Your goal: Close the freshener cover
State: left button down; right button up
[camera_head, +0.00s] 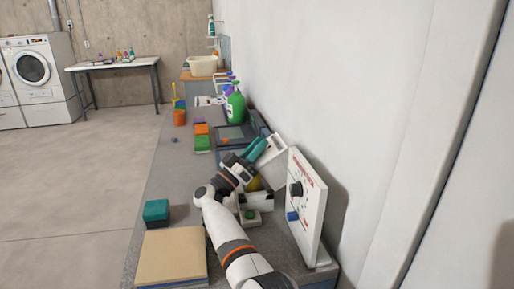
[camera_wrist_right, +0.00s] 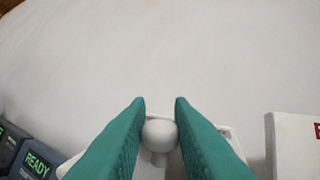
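The freshener appears to be the white unit by the wall, with an upright white panel (camera_head: 272,149) that looks like its raised cover. My right gripper (camera_head: 257,147) is beside it, with teal fingers pointing towards the wall. In the right wrist view the fingertips (camera_wrist_right: 160,102) stand apart, and a rounded white part (camera_wrist_right: 160,133) shows between them. I cannot tell whether the fingers touch it. White edges of the unit show behind the fingers. My arm and gripper hide much of the unit in the head view. My left gripper is not in view.
A white control panel (camera_head: 307,207) with a dark knob stands just right of my arm. A teal box (camera_head: 156,211) and a tan-topped block (camera_head: 172,255) are at the left. A green bottle (camera_head: 235,107) stands farther back. A dark device with a READY display (camera_wrist_right: 37,165) is nearby.

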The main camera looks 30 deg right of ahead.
jog(key=o, duration=0.3)
notch_tip(320, 180, up, 10)
jog(key=shift+f, duration=0.1)
dwell(0.4)
dwell(0.3)
